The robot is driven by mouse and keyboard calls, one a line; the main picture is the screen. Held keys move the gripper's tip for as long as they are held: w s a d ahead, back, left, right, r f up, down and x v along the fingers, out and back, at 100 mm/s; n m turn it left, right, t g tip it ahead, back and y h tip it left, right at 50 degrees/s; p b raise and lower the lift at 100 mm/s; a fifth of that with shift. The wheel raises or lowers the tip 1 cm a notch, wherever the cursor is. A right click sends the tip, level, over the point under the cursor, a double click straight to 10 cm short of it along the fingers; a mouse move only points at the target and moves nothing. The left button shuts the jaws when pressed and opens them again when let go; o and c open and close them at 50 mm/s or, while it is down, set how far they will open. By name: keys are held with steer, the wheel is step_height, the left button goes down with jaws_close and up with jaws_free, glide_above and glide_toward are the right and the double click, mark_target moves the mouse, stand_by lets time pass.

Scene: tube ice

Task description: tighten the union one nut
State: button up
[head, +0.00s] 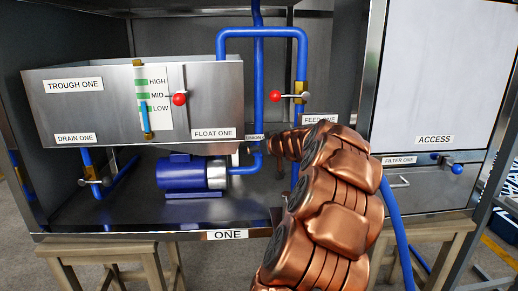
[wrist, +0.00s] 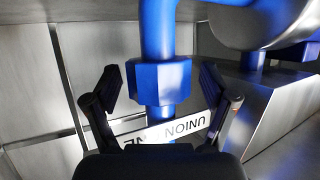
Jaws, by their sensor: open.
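In the wrist view the union one nut (wrist: 160,82) is a blue faceted collar on a blue vertical pipe (wrist: 157,25). My gripper (wrist: 159,76) is open, with one dark finger on each side of the nut. Gaps show between the fingers and the nut. A white label (wrist: 180,130) reading UNION, upside down in this view, lies across the lower pipe, partly hidden by my gripper. The nut and my fingers cannot be made out clearly there.
The steel trough (head: 210,85) stands to the left, and a blue pump (head: 188,173) sits below it. An access panel (head: 435,75) and filter valve (head: 455,168) are further right.

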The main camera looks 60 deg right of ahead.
steer(key=c, duration=1.1)
steer(key=shift+a+m+g+h, duration=0.1)
steer(key=shift+m+g+h, duration=0.5)
steer(key=shift+m+h, duration=0.4)
steer(key=shift+c, duration=0.2)
steer(key=shift+m+g+h+p, duration=0.95)
steer(key=shift+m+h, duration=0.15)
steer(key=shift+m, duration=0.1)
steer(key=o, duration=1.1)
steer(key=shift+o, duration=0.2)
